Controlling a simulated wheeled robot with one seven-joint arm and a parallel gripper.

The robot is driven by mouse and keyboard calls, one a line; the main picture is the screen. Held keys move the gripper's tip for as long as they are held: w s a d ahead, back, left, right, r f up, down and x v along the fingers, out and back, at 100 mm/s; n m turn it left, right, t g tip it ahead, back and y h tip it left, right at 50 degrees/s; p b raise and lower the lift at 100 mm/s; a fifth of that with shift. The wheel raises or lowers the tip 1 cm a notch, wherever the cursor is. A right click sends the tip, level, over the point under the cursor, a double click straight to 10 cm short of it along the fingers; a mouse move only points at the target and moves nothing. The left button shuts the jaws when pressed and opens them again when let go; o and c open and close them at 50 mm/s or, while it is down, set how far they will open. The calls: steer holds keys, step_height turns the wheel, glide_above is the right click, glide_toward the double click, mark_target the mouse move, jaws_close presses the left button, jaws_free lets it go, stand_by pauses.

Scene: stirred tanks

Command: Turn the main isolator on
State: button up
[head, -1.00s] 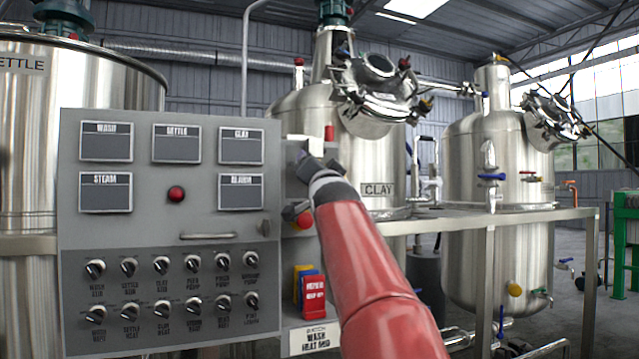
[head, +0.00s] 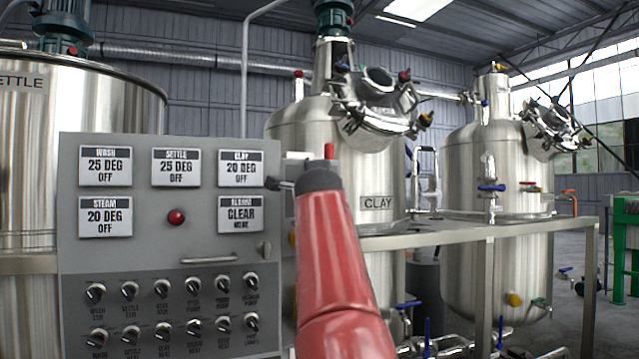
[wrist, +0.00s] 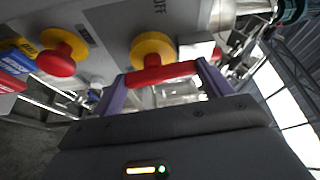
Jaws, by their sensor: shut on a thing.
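The main isolator has a red bar handle (wrist: 165,74) on a round yellow base (wrist: 152,45) in the wrist view. My gripper (wrist: 160,72) has a purple finger at each end of the red bar and is shut on it. Lettering that looks like OFF is partly visible near the plate's upper edge. In the head view my red arm and dark wrist hide most of the isolator, so its handle angle is unclear there. The panel displays, such as the WASH display (head: 105,166), are lit with readings.
A red mushroom button on a yellow base (wrist: 60,55) sits beside the isolator in the wrist view, with blue and red tags (wrist: 14,62) further left. The grey control panel (head: 150,240) stands left of my arm. A steel CLAY tank (head: 290,125) and a rail (head: 450,235) stand behind.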

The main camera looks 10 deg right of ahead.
steer(key=shift+m, duration=0.5)
steer(key=o, duration=1)
steer(key=s+b, duration=0.4)
steer(key=s, duration=0.3)
steer(key=shift+s+a, duration=0.35)
steer(key=shift+a, duration=0.05)
